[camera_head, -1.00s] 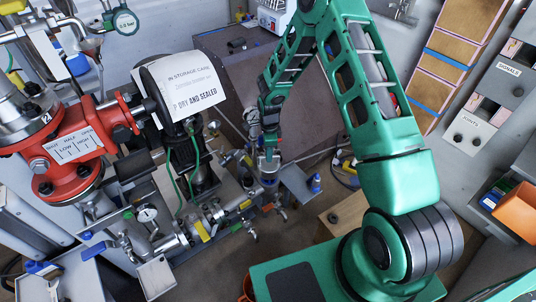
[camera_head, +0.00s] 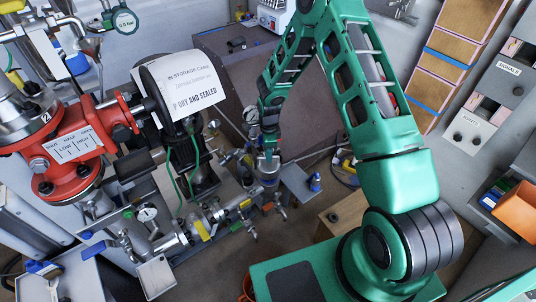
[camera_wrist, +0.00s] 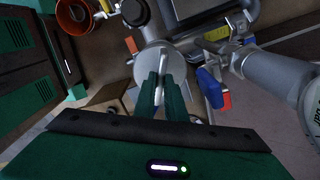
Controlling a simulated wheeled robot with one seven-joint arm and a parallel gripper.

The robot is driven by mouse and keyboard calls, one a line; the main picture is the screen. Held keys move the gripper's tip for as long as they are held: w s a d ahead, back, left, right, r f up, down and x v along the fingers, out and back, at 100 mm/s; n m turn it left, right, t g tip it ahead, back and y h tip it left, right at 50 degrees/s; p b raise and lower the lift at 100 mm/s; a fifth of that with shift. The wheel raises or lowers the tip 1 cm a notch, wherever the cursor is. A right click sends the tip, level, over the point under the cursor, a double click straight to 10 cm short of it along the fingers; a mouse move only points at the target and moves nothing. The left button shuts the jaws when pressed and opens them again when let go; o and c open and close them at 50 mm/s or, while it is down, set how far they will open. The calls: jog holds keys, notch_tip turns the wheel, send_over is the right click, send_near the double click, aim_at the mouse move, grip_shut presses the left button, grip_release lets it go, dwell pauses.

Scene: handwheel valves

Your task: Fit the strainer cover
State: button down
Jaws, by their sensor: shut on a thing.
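My gripper (camera_wrist: 162,88) is shut on the upright bar handle of a round grey metal cover (camera_wrist: 150,62), which looks like the strainer cover. In the wrist view the disc lies just beyond my green fingertips, and they hide its near part. In the head view my gripper (camera_head: 268,152) points down over the pipework, and the cover (camera_head: 267,166) shows as a small light disc under it. The strainer body (camera_head: 268,180) appears to be directly below. I cannot tell whether the cover touches it or sits level on it.
Pipes with small coloured-handled valves (camera_head: 204,229) crowd the left of my gripper. A blue-handled valve (camera_wrist: 209,88) is close to the right of the cover in the wrist view. A red valve body (camera_head: 75,150) stands at the left. An orange bucket (camera_wrist: 74,15) is at upper left.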

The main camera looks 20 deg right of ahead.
jog(key=shift+f, duration=1.6)
dwell(0.7)
jog(key=shift+r, duration=0.65)
jog(key=shift+f, duration=0.2)
jog(key=shift+f, duration=0.55)
jog(key=shift+s+r, duration=0.1)
dwell(0.7)
dwell(1.3)
jog(key=c, duration=1.3)
grip_release()
